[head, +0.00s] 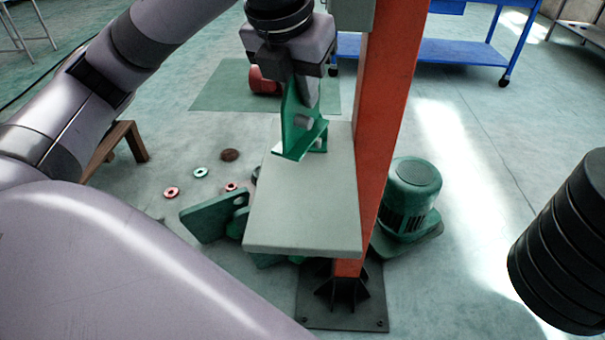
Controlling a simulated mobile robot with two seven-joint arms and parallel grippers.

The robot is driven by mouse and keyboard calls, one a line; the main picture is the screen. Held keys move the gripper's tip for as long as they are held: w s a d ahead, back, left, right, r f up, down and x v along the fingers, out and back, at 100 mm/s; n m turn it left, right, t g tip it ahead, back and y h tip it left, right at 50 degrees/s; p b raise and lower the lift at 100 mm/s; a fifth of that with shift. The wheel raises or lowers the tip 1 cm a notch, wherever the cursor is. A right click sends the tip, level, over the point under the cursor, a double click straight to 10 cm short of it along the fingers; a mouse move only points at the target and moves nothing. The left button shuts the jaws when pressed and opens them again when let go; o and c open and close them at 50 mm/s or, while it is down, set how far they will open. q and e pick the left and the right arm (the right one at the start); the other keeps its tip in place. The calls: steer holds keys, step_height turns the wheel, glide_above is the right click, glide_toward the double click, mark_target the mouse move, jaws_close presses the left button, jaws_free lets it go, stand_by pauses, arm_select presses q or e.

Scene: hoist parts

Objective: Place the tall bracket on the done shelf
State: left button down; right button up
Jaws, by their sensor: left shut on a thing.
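A green tall bracket (296,128) with an upright plate, a foot and holes is at the far part of a pale grey shelf (305,215). My left gripper (300,88) comes from above and is shut on the bracket's upper part. The bracket is upright, with its foot at the shelf surface; I cannot tell whether it rests fully on it. The shelf is fixed beside an orange post (383,130), and its near half is bare. My right gripper is not in view.
Another green bracket (215,217) and other green parts lie on the floor under the shelf. A green motor (410,195) stands right of the post. Small rings (200,172) lie left. A blue cart (440,50) and a red part (263,82) on a green mat (215,88) are behind.

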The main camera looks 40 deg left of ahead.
mark_target(299, 138)
arm_select(q)
step_height(299, 138, down, 10)
steer(key=shift+r+b, duration=0.1)
steer(key=shift+b, duration=1.15)
steer(key=shift+f+b, duration=0.65)
steer(key=shift+f, duration=1.75)
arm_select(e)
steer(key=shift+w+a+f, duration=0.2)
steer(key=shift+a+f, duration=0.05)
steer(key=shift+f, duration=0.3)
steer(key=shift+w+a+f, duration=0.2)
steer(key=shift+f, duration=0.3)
arm_select(q)
steer(key=c, duration=1.5)
jaws_free()
steer(key=shift+f, duration=0.15)
steer(key=shift+c, duration=0.2)
steer(key=o, duration=0.4)
steer(key=shift+c, duration=0.2)
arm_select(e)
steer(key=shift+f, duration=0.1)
